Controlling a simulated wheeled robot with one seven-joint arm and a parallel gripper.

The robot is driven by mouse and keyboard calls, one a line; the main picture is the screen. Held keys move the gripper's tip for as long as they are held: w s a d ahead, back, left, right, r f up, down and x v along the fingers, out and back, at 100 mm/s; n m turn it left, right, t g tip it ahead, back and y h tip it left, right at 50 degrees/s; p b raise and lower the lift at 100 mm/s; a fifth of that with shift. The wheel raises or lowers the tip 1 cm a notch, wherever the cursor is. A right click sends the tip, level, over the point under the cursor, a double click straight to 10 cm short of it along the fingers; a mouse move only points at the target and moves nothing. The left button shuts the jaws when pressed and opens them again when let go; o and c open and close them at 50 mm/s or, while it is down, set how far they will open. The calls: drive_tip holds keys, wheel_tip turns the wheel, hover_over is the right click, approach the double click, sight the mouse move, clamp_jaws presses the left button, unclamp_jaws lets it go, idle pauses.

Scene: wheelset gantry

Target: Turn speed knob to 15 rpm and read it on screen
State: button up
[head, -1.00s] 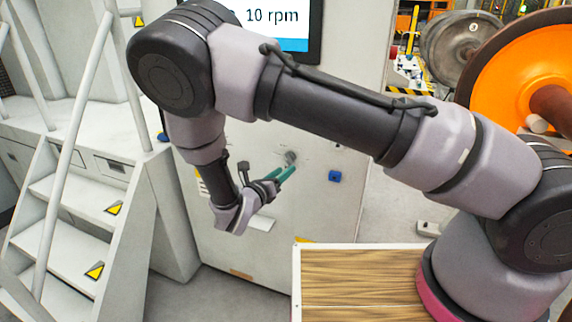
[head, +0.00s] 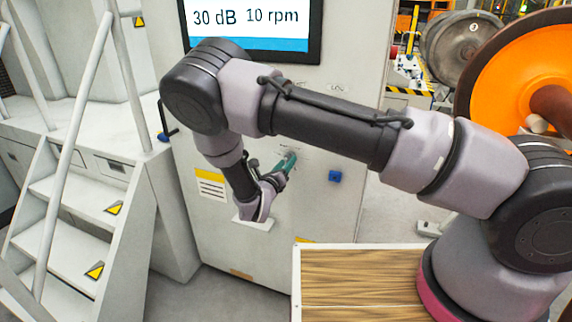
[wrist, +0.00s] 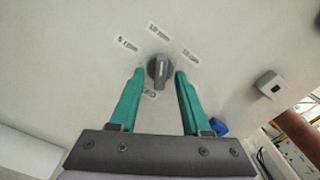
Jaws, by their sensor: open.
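The grey speed knob (wrist: 159,69) is on the pale cabinet front in the wrist view, its ridge roughly upright. Small labels fan out above it; the middle one (wrist: 158,30) seems to read 10 rpm, and the right one (wrist: 190,57) seems to read 15 rpm. My gripper (wrist: 160,75) is open, with one green finger on each side of the knob and small gaps visible. In the head view my gripper (head: 286,163) is at the cabinet front and largely hides the knob. The screen (head: 250,28) reads 30 dB and 10 rpm.
A blue knob (head: 335,176) sits right of the gripper; a grey box-like fitting (wrist: 269,84) shows in the wrist view. White steps with railings (head: 75,235) stand at left. A wood-topped platform (head: 350,275) lies below my arm. An orange wheel (head: 510,75) is at right.

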drive_tip(key=shift+w, duration=0.1)
clamp_jaws()
drive_tip(key=shift+m, duration=0.4)
drive_tip(key=m, duration=1)
drive_tip(key=shift+m, duration=0.4)
idle(0.5)
unclamp_jaws()
